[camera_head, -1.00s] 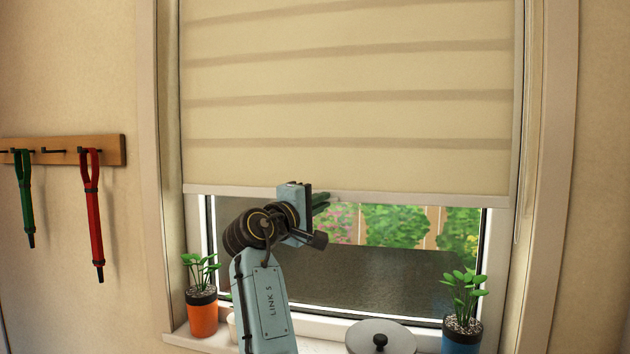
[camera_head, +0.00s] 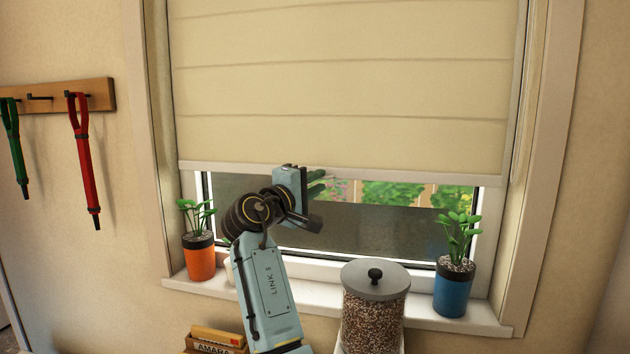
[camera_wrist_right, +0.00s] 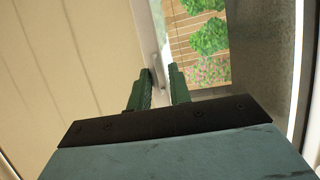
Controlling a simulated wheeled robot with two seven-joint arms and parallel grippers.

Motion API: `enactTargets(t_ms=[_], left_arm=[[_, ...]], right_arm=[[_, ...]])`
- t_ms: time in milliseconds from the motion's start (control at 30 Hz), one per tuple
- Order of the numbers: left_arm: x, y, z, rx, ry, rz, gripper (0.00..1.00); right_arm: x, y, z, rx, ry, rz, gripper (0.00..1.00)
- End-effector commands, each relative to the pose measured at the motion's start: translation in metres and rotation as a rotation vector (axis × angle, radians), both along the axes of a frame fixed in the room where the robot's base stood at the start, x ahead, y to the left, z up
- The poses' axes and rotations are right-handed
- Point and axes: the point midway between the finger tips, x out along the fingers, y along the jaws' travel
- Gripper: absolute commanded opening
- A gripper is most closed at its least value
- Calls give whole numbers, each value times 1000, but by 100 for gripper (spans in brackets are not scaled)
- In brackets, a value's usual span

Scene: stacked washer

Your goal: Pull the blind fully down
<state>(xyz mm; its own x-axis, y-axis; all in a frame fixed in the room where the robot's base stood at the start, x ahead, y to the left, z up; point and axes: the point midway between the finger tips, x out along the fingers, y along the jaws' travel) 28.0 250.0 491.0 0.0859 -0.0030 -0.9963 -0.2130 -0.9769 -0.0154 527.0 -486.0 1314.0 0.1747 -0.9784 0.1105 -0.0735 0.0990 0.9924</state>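The cream blind (camera_head: 340,90) hangs over the upper part of the window, with a pale bottom bar (camera_head: 400,175). A strip of glass shows between the bar and the sill. My right gripper (camera_head: 318,184) is at the bar, near its middle, seen from behind in the head view. My wrist hides part of the bar in the head view. My left gripper is not in view.
On the sill (camera_head: 235,296) stand an orange pot (camera_head: 199,262) at left and a blue pot (camera_head: 453,290) at right. A lidded glass jar (camera_head: 373,320) stands in front. Red and green straps hang from a wooden rack (camera_head: 55,96) at left.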

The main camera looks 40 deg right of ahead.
Motion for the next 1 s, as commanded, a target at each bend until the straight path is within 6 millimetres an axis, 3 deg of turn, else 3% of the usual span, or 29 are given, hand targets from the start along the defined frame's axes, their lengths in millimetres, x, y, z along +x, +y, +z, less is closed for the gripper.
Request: enactTargets(t_ms=[100, 467, 1000], left_arm=[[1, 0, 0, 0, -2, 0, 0], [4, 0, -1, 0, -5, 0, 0], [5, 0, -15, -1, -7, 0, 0]], right_arm=[[0, 0, -1, 2, 1, 0, 29], [-1, 8, 1, -4, -3, 2, 29], [-20, 113, -13, -1, -1, 4, 29]])
